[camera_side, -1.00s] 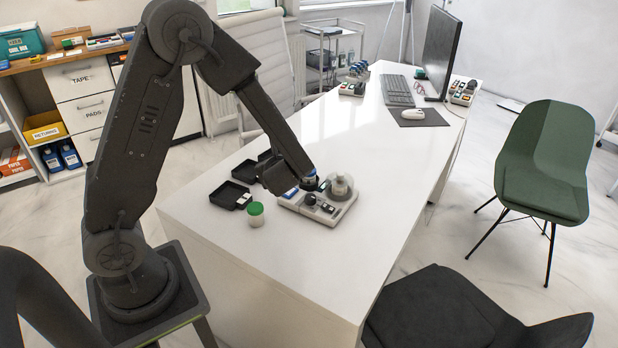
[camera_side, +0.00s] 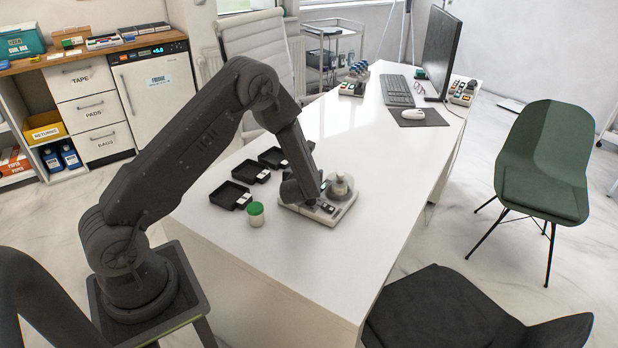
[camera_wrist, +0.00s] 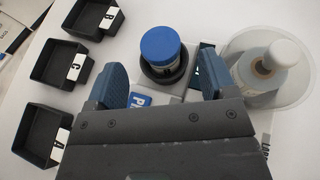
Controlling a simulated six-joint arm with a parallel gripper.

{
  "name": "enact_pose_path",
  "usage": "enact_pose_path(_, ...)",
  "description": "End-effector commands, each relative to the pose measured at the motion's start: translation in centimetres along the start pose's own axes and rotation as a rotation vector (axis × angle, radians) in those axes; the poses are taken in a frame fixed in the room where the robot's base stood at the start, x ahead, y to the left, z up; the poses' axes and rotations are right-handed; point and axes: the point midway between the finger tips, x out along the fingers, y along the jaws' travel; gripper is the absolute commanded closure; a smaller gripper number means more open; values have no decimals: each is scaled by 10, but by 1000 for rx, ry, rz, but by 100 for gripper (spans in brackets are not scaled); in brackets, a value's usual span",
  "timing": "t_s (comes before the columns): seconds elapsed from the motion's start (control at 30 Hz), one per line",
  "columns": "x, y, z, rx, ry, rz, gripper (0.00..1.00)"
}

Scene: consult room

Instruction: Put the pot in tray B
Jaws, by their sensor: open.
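A pot with a blue lid (camera_wrist: 160,48) stands upright in a dark round holder on the pale station in the wrist view. My gripper (camera_wrist: 162,80) is open, its blue fingers spread at the near side of the pot, apart from it. In the side view my gripper (camera_side: 312,200) is low over the station (camera_side: 330,217) and hides the pot. Tray B (camera_wrist: 112,35) is the farthest of three black trays at the left of the wrist view and looks empty. The side view shows the row of trays, their letters too small to read.
Tray C (camera_wrist: 50,80) and tray A (camera_wrist: 20,148) lie nearer than tray B. A clear dish with a pale bottle (camera_wrist: 282,55) stands right of the pot. A green-lidded jar (camera_side: 256,215) stands on the white desk (camera_side: 290,265) in front of the station.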

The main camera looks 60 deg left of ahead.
Motion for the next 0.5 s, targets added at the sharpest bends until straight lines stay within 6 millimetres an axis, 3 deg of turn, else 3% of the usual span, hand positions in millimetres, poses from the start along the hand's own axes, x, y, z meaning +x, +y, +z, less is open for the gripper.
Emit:
enact_pose_path(0.33, 44, 0, 2, -1, -1, 1, 23)
enact_pose_path(0.5, 52, 0, 2, -1, 0, 0, 23)
